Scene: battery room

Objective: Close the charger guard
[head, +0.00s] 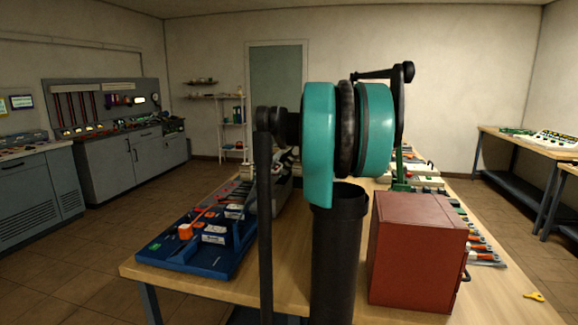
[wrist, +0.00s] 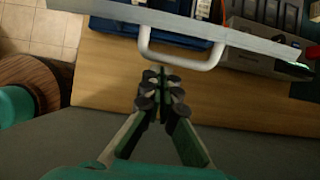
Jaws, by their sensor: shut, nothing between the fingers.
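The charger guard (wrist: 115,12) shows in the wrist view as a long pale grey panel edge slanting across the top. A white U-shaped handle (wrist: 180,63) sticks out from it towards me. My gripper (wrist: 161,76) is shut and empty, its fingertips just below the handle's left part in the picture; I cannot tell whether they touch it. Dark charger units (wrist: 262,22) with several slots lie beyond the guard's edge. In the head view my own arm hides the gripper, and the guard cannot be made out clearly there.
A wooden bench (head: 290,240) carries a blue tray (head: 185,262) of boxes at left and a red cabinet (head: 415,250) at right. Several orange-handled tools (head: 482,248) and a yellow key (head: 534,296) lie along its right side.

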